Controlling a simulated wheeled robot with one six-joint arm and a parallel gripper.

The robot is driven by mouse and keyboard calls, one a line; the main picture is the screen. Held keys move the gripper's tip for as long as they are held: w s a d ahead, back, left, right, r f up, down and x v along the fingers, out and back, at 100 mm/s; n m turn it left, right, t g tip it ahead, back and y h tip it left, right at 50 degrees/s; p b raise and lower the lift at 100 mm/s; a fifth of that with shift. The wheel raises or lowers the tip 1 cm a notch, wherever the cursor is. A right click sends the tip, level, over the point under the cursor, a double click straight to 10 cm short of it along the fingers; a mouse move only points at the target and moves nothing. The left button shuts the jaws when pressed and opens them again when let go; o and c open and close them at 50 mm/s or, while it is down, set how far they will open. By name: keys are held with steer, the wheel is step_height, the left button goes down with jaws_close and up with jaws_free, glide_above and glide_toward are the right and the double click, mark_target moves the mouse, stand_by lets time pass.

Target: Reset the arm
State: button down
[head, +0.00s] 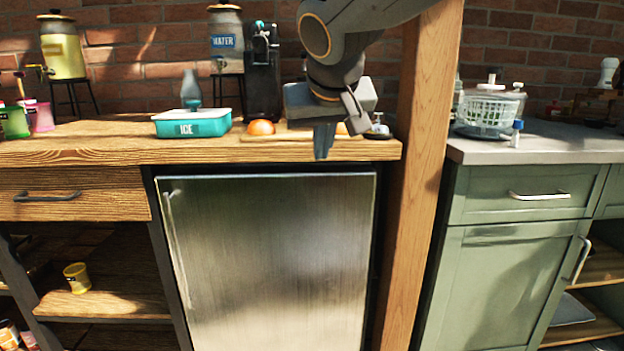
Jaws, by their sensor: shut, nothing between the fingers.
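My gripper (324,140) shows in the head view at the upper middle, pointing down in front of the wooden counter's (110,154) edge. Its fingers are together with nothing between them. My arm comes down from the top of the view.
A teal ICE box (193,124), an orange half (261,127) and a black appliance (262,75) are on the counter. A wooden post (425,160) stands just right of my arm. Below is a steel fridge (275,260); a salad spinner (488,110) stands on the right counter.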

steer(key=s+d+f+n+g, duration=0.25)
steer(key=s+f+g, duration=0.65)
steer(key=s+f, duration=1.55)
steer(key=d+r+m+p, duration=0.4)
steer(key=d+r+p, duration=1.1)
steer(key=p, duration=0.9)
step_height(320, 180, up, 4)
steer(key=shift+s+f+m+h, duration=0.2)
steer(key=shift+s+m+h, duration=0.15)
steer(key=shift+h, duration=0.05)
steer(key=shift+s, duration=0.1)
